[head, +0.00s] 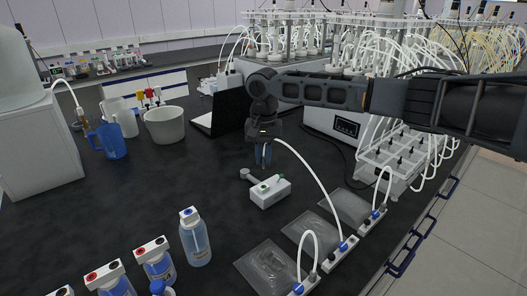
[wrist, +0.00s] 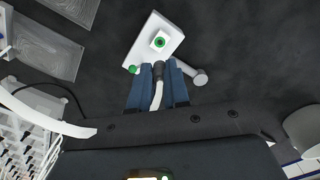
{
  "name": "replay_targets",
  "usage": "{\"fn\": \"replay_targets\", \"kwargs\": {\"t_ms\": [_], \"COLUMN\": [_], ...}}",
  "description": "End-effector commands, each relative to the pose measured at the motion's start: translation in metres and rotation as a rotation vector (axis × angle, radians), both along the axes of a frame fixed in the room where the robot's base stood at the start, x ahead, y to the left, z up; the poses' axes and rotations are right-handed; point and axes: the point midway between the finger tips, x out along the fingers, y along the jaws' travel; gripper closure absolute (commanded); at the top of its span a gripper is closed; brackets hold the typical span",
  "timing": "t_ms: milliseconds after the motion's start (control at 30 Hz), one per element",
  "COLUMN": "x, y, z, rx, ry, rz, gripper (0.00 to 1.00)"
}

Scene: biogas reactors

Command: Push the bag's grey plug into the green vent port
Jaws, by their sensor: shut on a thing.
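My gripper (head: 263,163) is shut on the dark grey plug (wrist: 158,72), which sits between its blue fingers in the wrist view. A white tube (head: 309,176) runs from my gripper in an arc down to the block of the middle clear bag (head: 312,231). The green-ringed vent port (wrist: 159,42) sits on a white block (wrist: 147,29), ahead of the plug tip in the wrist view. In the head view the port (head: 264,188) is just below my fingers. The plug looks apart from the port; the exact gap is hard to judge.
The white block also carries a grey side cylinder (wrist: 199,79) and a small green knob (wrist: 133,69). Other clear bags (head: 267,266) with white tubes lie at the front right. A blue-liquid bottle (head: 195,240) stands in front. The dark bench left of the block is clear.

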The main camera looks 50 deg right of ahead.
Motion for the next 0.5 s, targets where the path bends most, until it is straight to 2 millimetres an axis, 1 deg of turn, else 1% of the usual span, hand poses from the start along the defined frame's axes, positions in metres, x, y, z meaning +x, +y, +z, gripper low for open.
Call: {"fn": "replay_targets", "kwargs": {"t_ms": [500], "x": [0.0], "y": [0.0], "z": [-0.029], "rx": [0.0], "ry": [0.001], "rz": [-0.001], "gripper": [1.0]}}
